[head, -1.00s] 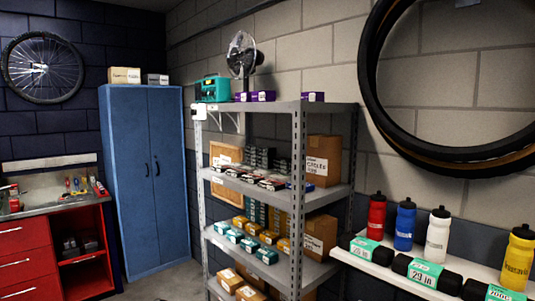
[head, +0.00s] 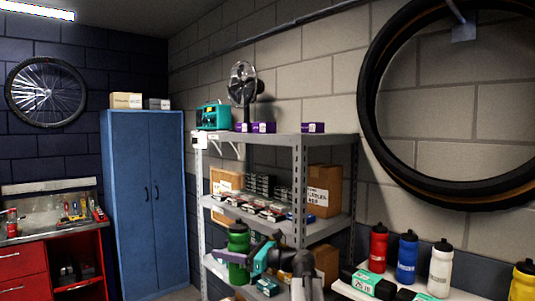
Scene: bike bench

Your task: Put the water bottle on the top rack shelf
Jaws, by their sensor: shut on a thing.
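My gripper (head: 249,256) is shut on a green water bottle with a black cap (head: 238,242). The bottle is upright in front of the grey metal rack, at about the height of a lower shelf. The top rack shelf (head: 270,138) is above the bottle and gripper. It holds a teal case (head: 213,117), a black fan (head: 244,85) and several small purple boxes (head: 263,127). Its right part beyond the last purple box looks bare. My gripper and arm hide part of the lower shelves.
Red (head: 378,245), blue (head: 406,256) and white (head: 440,266) bottles stand on a white shelf at the right, with a yellow one (head: 524,281) at the edge. Large tyres (head: 370,100) hang above. A blue cabinet (head: 145,200) stands left of the rack.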

